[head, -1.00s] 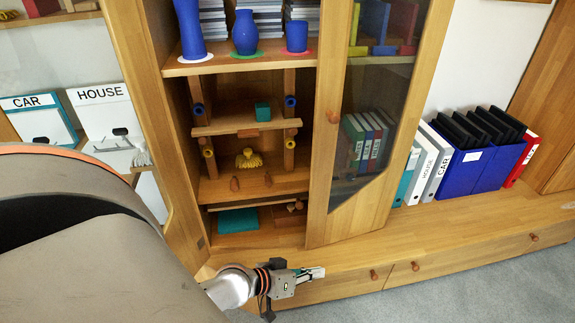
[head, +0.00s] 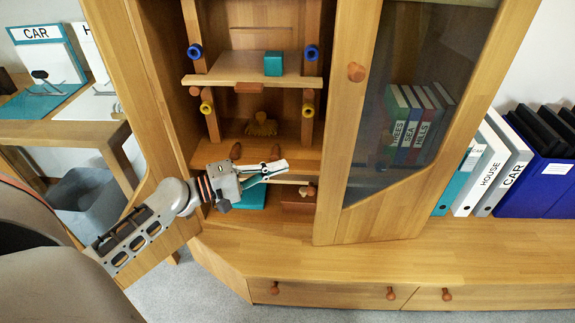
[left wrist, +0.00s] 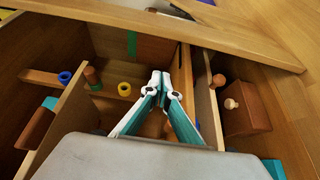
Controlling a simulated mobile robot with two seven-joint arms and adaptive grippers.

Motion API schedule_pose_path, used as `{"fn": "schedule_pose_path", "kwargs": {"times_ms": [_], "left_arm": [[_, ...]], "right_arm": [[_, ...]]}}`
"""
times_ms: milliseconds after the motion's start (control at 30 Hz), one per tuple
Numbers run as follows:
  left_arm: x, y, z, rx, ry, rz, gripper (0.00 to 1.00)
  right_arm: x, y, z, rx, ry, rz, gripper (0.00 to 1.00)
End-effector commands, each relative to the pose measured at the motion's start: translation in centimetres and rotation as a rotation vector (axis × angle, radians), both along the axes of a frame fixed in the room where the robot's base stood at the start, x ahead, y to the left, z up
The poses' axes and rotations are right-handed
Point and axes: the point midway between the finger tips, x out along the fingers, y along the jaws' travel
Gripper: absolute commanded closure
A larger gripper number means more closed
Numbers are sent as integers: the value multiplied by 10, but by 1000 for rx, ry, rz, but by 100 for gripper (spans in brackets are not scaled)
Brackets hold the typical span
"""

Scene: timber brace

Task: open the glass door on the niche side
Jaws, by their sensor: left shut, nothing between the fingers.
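The glass door (head: 424,95) has a wooden frame and a round wooden knob (head: 356,72) high on its left side, beside the open niche (head: 255,95). My left gripper (head: 282,168) is shut and empty, in front of the lower niche, left of the door's lower left edge and well below the knob. In the left wrist view its teal and white fingertips (left wrist: 161,82) meet and point among the shelves. My right gripper is not in view.
Binders (head: 490,165) stand right of the door on the wooden ledge (head: 400,265). A grey bin (head: 88,200) sits at left. The ledge before the door is clear.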

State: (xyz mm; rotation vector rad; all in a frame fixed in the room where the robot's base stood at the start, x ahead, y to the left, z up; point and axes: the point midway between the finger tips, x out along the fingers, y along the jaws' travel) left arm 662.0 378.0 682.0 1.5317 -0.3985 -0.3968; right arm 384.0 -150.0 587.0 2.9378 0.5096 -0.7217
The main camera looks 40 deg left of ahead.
Motion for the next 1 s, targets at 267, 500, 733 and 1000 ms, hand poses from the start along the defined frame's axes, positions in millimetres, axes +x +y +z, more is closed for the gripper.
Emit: {"fn": "schedule_pose_path", "kwargs": {"times_ms": [267,500,733,1000], "left_arm": [[44,-24,3,1,-5,0,100],[73,-40,2,2,-3,0,100],[61,-57,2,1,-2,0,100],[47,-69,1,2,0,1,100]], "right_arm": [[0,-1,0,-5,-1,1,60],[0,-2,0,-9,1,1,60],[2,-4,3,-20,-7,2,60],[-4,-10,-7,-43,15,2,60]]}}
